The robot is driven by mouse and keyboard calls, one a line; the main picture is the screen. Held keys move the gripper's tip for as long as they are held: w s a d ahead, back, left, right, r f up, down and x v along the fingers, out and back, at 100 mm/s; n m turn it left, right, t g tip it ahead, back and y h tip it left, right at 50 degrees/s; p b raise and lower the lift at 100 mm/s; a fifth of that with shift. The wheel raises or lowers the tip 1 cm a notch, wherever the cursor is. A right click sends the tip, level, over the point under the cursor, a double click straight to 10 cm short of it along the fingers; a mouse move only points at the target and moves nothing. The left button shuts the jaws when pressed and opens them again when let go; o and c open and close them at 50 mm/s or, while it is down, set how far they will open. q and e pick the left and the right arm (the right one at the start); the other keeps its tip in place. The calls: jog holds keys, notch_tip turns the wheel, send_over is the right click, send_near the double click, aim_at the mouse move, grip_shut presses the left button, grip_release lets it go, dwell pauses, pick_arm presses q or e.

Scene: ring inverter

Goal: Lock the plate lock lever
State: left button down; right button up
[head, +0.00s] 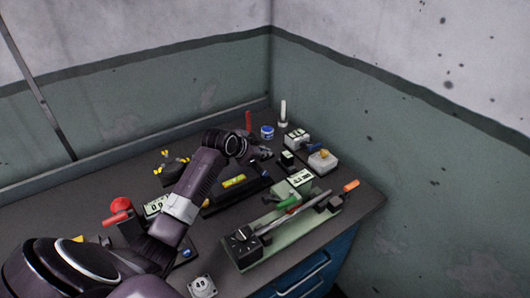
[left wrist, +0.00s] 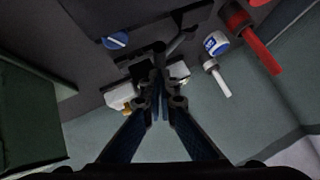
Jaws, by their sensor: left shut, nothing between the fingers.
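My left gripper (head: 262,153) is at the back right of the bench in the head view, at the end of my arm. In the left wrist view its fingers (left wrist: 160,92) are shut and empty, their tips close together. A grey lever-like rod on a dark bracket (left wrist: 176,44) shows just beyond the fingertips; I cannot tell whether they touch it. I cannot tell for certain which part is the plate lock lever. In the head view, a long device (head: 275,232) in front carries a green handle, a grey rod and an orange-tipped lever (head: 350,186). My right gripper is out of view.
Near the gripper stand a blue-and-white tin (head: 267,132), a red stick (head: 249,120), a white stick (head: 283,112) and a white block with a yellow knob (head: 322,161). A red knob (head: 120,204) stands at left. Walls close the back and right.

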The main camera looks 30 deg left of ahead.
pick_arm(q)
jog(key=shift+w+a+f, duration=0.1)
jog(key=shift+a+f, duration=0.05)
jog(key=shift+f, duration=0.3)
jog(key=shift+f, duration=0.1)
jog(key=shift+f+y+b, duration=0.3)
jog(key=shift+f+y, duration=0.1)
jog(key=shift+f, duration=0.2)
jog(key=shift+s+d, duration=0.2)
